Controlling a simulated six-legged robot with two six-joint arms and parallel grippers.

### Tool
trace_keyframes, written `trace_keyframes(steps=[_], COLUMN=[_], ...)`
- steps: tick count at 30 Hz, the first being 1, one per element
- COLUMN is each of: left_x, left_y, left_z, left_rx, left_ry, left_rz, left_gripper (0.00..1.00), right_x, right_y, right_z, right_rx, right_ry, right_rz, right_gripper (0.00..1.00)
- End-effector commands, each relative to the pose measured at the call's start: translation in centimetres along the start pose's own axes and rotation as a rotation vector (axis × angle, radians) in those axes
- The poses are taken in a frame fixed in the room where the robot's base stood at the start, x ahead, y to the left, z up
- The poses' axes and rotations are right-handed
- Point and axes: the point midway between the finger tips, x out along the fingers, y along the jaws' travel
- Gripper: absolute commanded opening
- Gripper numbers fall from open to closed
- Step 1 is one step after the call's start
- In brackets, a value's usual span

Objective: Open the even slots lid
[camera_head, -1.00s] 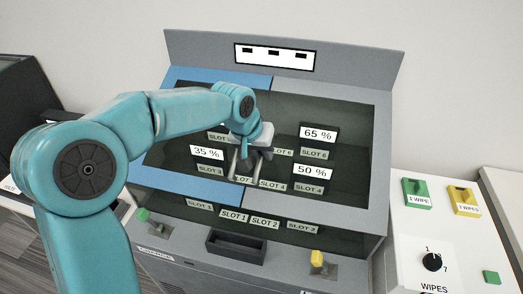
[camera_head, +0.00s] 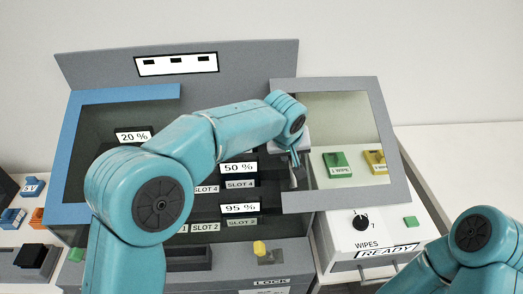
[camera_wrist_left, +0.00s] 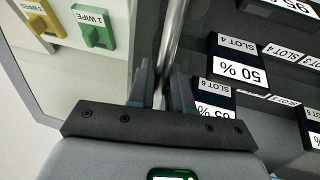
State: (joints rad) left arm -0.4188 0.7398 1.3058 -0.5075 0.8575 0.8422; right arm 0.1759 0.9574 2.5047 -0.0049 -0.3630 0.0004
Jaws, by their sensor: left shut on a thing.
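The even slots lid (camera_head: 335,199), a grey frame with a clear pane, is slid out to the right of the cabinet. It hangs over the area beside the cabinet, and its pane shows the wipe dispensers behind it. My left gripper (camera_head: 293,166) is at the lid's left edge. In the left wrist view its fingers (camera_wrist_left: 165,88) are shut on the lid's metal bar handle (camera_wrist_left: 173,30). Slot 4 (camera_head: 239,176) and slot 2 (camera_head: 240,214) show uncovered, reading 50 % and 95 %. My left arm hides part of the cabinet. My right gripper is out of the frame.
The blue-framed lid (camera_head: 125,93) covers the left side. A green wipe block (camera_head: 337,165), a yellow one (camera_head: 375,162) and a black dial (camera_head: 361,222) are on the right. A yellow lock switch (camera_head: 260,248) is at the cabinet front.

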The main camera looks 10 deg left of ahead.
Motion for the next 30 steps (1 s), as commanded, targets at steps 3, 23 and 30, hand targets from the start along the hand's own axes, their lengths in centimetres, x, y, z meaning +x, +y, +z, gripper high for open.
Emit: trace_keyframes(steps=[3, 23, 30], left_x=[0.1, 0.6, 0.7], left_y=[2.1, 4.2, 4.2], left_z=[0.0, -0.1, -0.1], left_rx=[0.001, -0.001, -0.001], left_ry=[-0.002, 0.001, 0.001], left_rz=[0.003, 0.004, 0.002], left_gripper=[0.00, 0.23, 0.35], right_x=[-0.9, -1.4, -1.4], right_y=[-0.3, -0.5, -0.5], right_z=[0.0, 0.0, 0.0], right_rx=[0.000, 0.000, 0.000], right_ry=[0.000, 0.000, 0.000], right_rz=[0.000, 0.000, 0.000], right_gripper=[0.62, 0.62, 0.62])
